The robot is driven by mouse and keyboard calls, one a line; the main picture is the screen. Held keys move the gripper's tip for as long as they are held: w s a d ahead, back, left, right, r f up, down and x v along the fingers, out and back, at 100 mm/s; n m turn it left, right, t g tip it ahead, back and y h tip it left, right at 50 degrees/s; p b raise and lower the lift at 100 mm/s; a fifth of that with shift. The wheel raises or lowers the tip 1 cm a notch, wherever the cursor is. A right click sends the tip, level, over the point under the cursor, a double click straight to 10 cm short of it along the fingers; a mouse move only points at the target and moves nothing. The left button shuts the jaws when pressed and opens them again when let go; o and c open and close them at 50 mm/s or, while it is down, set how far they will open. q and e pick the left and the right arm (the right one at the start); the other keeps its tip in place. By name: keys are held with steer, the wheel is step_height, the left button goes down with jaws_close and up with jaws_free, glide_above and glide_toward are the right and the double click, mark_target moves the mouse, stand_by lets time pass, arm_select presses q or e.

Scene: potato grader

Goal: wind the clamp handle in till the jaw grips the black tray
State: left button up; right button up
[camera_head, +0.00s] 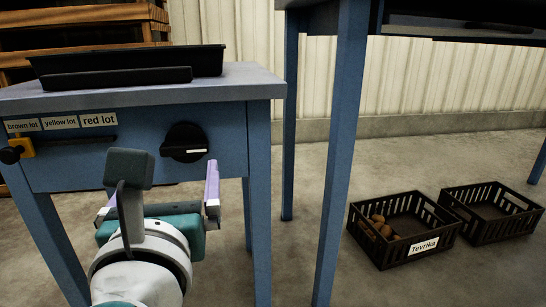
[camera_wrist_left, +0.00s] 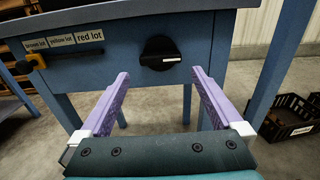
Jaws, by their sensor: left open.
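A black tray (camera_head: 208,60) lies on the grey top of a blue bench. A lower black bar (camera_head: 115,77) runs along its front; I cannot tell whether it is the jaw or whether it touches the tray. A round black knob with a pale strip (camera_head: 185,142) is on the bench's front panel, perhaps the clamp handle; it also shows in the left wrist view (camera_wrist_left: 158,50). My left gripper (camera_head: 162,180) is open and empty, below and in front of the knob, its purple fingers apart. In the left wrist view the knob appears just beyond the fingertips (camera_wrist_left: 160,73).
A yellow slider with a black knob (camera_head: 22,147) sits at the left end of a slot under the lot labels (camera_head: 60,122). A crate holding potatoes (camera_head: 387,258) and another black crate (camera_head: 482,228) stand on the floor at right. A blue table leg (camera_head: 342,150) stands between.

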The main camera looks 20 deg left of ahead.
mark_target(183, 149)
arm_select(q)
steer(key=b+x, duration=0.1)
steer(key=x, duration=0.7)
steer(key=shift+w+b, duration=0.1)
steer(key=shift+b, duration=0.25)
steer(key=shift+c, duration=0.4)
steer(key=shift+r, duration=0.1)
steer(key=c, duration=0.9)
